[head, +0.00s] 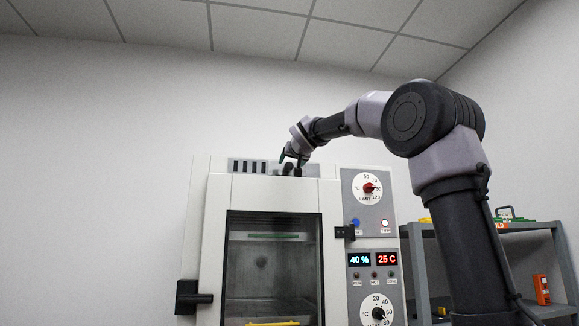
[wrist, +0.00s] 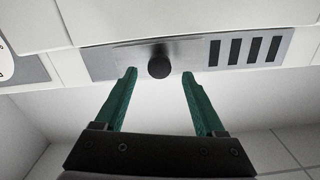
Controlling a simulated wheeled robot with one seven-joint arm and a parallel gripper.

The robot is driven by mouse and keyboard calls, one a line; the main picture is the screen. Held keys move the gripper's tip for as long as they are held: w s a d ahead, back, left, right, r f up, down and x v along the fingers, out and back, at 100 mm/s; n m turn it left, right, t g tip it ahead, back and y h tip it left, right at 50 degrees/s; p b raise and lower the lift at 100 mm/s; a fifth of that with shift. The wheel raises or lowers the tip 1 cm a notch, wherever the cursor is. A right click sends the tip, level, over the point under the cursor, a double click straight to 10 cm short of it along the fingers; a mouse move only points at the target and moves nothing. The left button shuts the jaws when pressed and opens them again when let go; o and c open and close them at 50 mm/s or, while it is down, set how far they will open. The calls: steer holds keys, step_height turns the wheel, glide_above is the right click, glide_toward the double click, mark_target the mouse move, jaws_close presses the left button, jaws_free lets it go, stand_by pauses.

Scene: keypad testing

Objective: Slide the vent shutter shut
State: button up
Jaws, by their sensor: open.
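The vent is a grey metal strip along the top front of the white test chamber, with several dark slots (head: 248,167) exposed at its left in the head view. The wrist view is turned over and shows the same slots (wrist: 244,50) at the right. The shutter plate (wrist: 130,58) carries a round black knob (wrist: 159,64) and sits beside the slots, not over them. My gripper (head: 289,160) is at the vent; in the wrist view its green fingers (wrist: 159,74) are open, one on each side of the knob, with gaps to both. The knob is partly hidden in the head view.
A control panel (head: 372,230) with dials and displays is at the right. A grey shelf (head: 540,226) stands farther right.

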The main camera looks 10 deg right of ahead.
mark_target(289, 165)
steer(key=shift+w, duration=1.55)
steer(key=shift+c, duration=0.4)
jaws_close()
